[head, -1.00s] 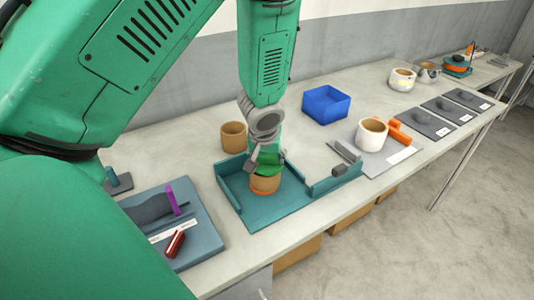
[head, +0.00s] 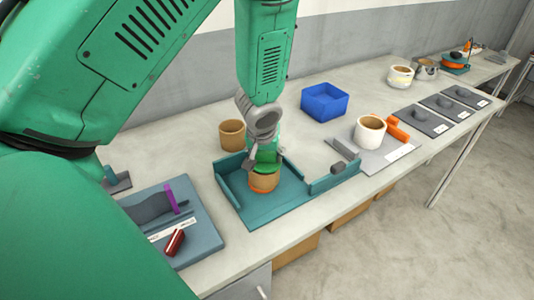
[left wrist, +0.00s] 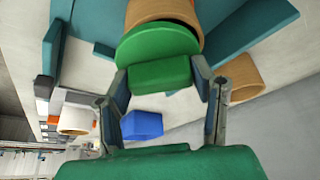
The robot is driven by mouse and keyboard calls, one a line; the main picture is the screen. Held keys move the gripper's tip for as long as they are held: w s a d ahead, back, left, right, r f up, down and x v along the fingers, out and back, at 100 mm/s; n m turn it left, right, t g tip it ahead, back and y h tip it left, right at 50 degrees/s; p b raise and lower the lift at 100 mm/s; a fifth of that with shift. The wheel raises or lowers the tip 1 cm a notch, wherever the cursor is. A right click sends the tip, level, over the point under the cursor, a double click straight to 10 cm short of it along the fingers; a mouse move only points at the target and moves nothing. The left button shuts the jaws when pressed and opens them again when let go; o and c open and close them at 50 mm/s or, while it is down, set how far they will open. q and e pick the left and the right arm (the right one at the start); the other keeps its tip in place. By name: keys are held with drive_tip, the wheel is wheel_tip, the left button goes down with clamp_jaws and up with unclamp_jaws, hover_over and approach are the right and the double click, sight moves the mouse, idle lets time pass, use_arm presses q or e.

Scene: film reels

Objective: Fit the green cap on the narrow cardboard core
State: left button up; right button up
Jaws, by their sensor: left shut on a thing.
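The green cap (head: 266,169) is at the top of a cardboard core (head: 264,183) that stands upright in a teal fixture (head: 268,212). My left gripper (head: 264,155) is shut on the cap from above. Whether the cap is seated or only resting is hidden. A second cardboard core (head: 232,135) stands behind the fixture. My right gripper is not in view.
A blue bin (head: 325,102) is behind to the right. A white-sided roll (head: 370,132) and an orange piece (head: 398,131) are on a grey mat. A blue-grey board (head: 200,235) with a purple piece (head: 171,199) lies left of the fixture. The fixture has raised walls.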

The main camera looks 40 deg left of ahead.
use_arm(q)
drive_tip(key=shift+a+f, duration=0.3)
drive_tip(key=shift+d+f+b, duration=0.15)
drive_tip(key=shift+f+b, duration=0.15)
drive_tip(key=shift+b, duration=0.05)
drive_tip(key=o, duration=0.8)
drive_tip(key=shift+o, duration=0.2)
drive_tip(key=shift+p+v, duration=0.85)
drive_tip(key=shift+v, duration=0.15)
drive_tip(key=p+v, duration=0.7)
drive_tip(key=v, duration=0.2)
